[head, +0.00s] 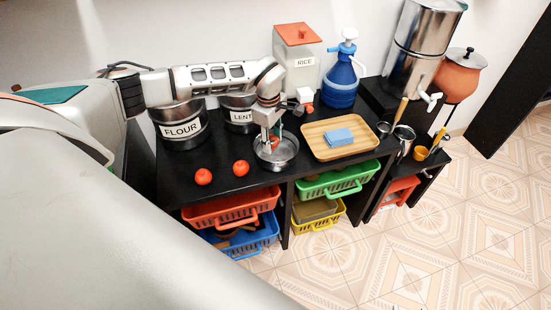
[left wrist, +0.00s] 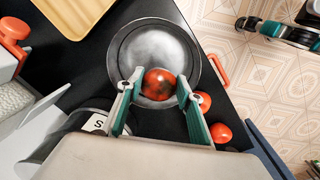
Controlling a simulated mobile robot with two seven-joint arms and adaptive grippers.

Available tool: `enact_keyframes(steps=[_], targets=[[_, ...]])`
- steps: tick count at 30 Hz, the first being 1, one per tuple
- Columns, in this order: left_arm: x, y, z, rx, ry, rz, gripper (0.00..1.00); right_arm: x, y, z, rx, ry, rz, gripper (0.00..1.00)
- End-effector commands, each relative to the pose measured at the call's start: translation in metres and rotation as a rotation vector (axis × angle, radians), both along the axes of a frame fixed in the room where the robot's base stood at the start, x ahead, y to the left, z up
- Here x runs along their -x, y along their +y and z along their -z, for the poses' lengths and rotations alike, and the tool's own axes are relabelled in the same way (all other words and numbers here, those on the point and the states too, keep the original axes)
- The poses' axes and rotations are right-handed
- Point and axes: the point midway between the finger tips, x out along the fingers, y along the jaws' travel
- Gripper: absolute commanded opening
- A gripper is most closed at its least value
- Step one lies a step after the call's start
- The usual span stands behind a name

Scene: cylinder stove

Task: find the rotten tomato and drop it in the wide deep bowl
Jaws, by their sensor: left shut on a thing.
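The rotten tomato (left wrist: 159,84), red with dark blotches, is between the two fingers of my left gripper (left wrist: 154,86) in the left wrist view. The gripper is shut on it. In the head view my left gripper (head: 269,138) points down over the wide deep bowl (head: 288,152), a round grey metal bowl on the black counter. The bowl (left wrist: 130,50) lies behind the tomato in the left wrist view. Two plain red tomatoes, one (head: 241,168) and another (head: 203,177), sit on the counter left of the bowl. What seems to be my right gripper (left wrist: 262,27) shows small at the upper right.
A wooden tray (head: 312,148) with a blue sponge (head: 339,137) stands right of the bowl. Flour (head: 181,130) and lentil (head: 238,118) canisters, a rice container (head: 298,72) and a blue bottle (head: 341,85) stand behind. Coloured baskets sit on the shelves below.

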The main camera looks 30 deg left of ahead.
Motion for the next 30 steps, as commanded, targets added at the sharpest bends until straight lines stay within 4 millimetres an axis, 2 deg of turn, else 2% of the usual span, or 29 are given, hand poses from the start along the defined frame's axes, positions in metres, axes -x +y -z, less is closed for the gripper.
enact_keyframes(steps=[3,10,11,12,13,24,30], targets=[[0.000,0.000,0.007,0.001,0.000,0.000,0.14,0.001,-0.002,0.009,0.002,0.005,0.002,0.40],[0.000,0.000,0.005,0.000,-0.001,0.001,0.14,0.002,-0.004,0.011,0.007,0.010,0.004,0.40],[0.000,0.000,0.004,0.000,-0.001,0.001,0.41,0.002,-0.004,0.011,0.007,0.010,0.004,0.40],[0.000,0.000,0.005,0.000,-0.001,0.001,0.51,0.002,-0.004,0.011,0.007,0.011,0.004,0.40],[0.000,0.000,0.005,0.000,-0.001,0.001,0.55,0.002,-0.004,0.011,0.006,0.011,0.005,0.40],[0.000,0.000,0.003,0.000,-0.001,0.001,0.55,0.002,-0.006,0.012,0.008,0.013,0.009,0.40],[0.001,0.001,-0.022,-0.001,-0.006,0.002,0.55,0.002,-0.005,0.012,0.007,0.012,0.008,0.40]])
